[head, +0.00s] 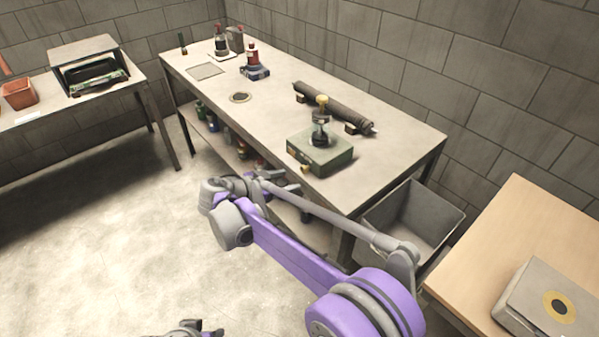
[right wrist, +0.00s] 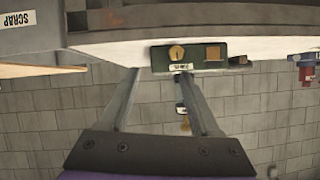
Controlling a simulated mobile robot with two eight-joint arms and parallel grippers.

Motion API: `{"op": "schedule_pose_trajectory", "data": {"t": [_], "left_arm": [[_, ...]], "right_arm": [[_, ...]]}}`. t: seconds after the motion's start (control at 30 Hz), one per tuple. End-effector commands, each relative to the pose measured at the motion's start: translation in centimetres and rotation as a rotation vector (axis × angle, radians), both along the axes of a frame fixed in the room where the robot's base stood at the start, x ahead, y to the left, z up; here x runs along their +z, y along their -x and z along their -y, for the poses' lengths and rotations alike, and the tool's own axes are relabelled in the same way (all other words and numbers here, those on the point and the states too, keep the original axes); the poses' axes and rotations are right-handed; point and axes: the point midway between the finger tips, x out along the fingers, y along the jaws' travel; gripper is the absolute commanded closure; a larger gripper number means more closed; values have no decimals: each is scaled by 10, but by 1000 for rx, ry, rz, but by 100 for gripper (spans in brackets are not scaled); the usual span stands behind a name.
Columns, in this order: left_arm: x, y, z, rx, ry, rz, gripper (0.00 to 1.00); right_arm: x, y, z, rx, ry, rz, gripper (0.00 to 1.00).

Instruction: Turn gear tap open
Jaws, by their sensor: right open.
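The gear tap looks to be the round brass knob (head: 306,168) on the front of a green box (head: 332,158) on the long workbench. A dark post with a yellow cap (head: 321,100) stands on the box. My right gripper (head: 288,182) is just off the bench's front edge, near the box. Its fingers (right wrist: 160,75) are apart and empty, pointing toward the box front. My left gripper (head: 190,328) shows partly at the bottom edge.
A dark mesh tube (head: 335,108) lies on blocks behind the box. Bottles (head: 252,58) stand farther left on the workbench (head: 270,115). A grey scrap bin (head: 415,218) stands right of it. A wooden table (head: 510,225) is at lower right. The floor at left is clear.

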Motion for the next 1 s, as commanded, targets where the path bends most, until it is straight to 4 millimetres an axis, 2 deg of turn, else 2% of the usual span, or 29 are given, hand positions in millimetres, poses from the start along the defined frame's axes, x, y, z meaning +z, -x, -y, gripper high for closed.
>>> {"op": "schedule_pose_trajectory", "data": {"t": [0.03,0.1,0.23,0.37,0.7,1.0], "left_arm": [[-1,0,0,0,0,0,50],[-1,0,0,0,0,0,50],[-2,0,0,0,0,-1,50],[-4,0,0,0,0,-1,50],[-11,0,0,0,0,-4,50],[-13,0,0,0,0,-4,50]], "right_arm": [[-3,-5,-13,-8,0,42,36],[-3,-9,-23,-19,-4,91,36],[-5,-14,-27,-29,-6,130,36],[-11,-24,-15,-32,-7,133,36],[-35,-63,29,-32,-6,130,36],[-43,-79,44,-29,-8,130,36]]}}
